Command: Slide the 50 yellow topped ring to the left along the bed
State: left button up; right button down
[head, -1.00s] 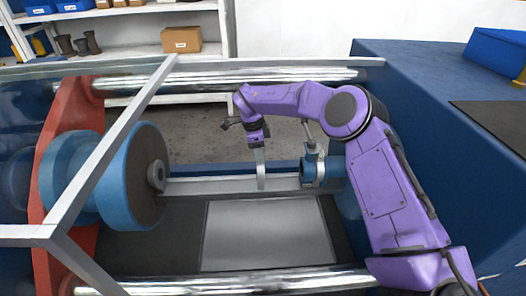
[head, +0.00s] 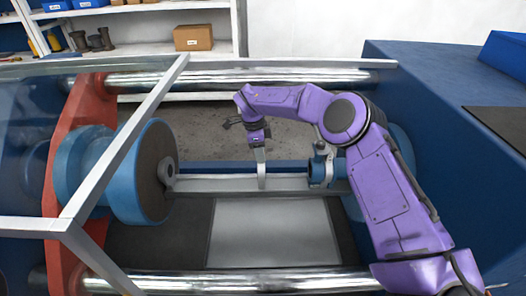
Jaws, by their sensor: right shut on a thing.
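The ring (head: 262,174) shows as a thin pale grey upright piece, seen almost edge-on, standing at the rail of the bed (head: 215,185). Its yellow top and the number cannot be made out; my gripper covers the upper end. My right gripper (head: 260,148), on the purple arm, comes down from above and is shut on the top of the ring. The ring stands between the large blue disc (head: 143,172) on the left and a smaller blue cylinder with a grey collar (head: 322,172) on the right. My left gripper is not in view.
A bare stretch of rail lies between the ring and the blue disc's grey hub (head: 169,172). Shiny bars run behind (head: 230,79) and in front (head: 230,283). A slanted grey frame (head: 130,135) crosses before the disc. A blue housing (head: 435,110) stands at the right.

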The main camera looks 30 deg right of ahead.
jog(key=shift+w+a+p, duration=0.25)
jog(key=shift+w+a, duration=0.25)
jog(key=shift+a, duration=0.4)
jog(key=shift+w+a+p, duration=0.2)
jog(key=shift+w+a, duration=0.25)
jog(key=shift+a, duration=0.45)
jog(key=shift+w+a+p, duration=0.1)
jog(key=shift+w+a, duration=0.3)
jog(key=shift+a, duration=0.3)
jog(key=shift+w+a+p, duration=0.15)
jog(key=shift+w+a, duration=0.25)
jog(key=shift+a, duration=0.35)
jog(key=shift+w+a+p, duration=0.1)
jog(key=shift+w+a, duration=0.3)
jog(key=shift+a, duration=0.3)
jog(key=c, duration=0.6)
grip_release()
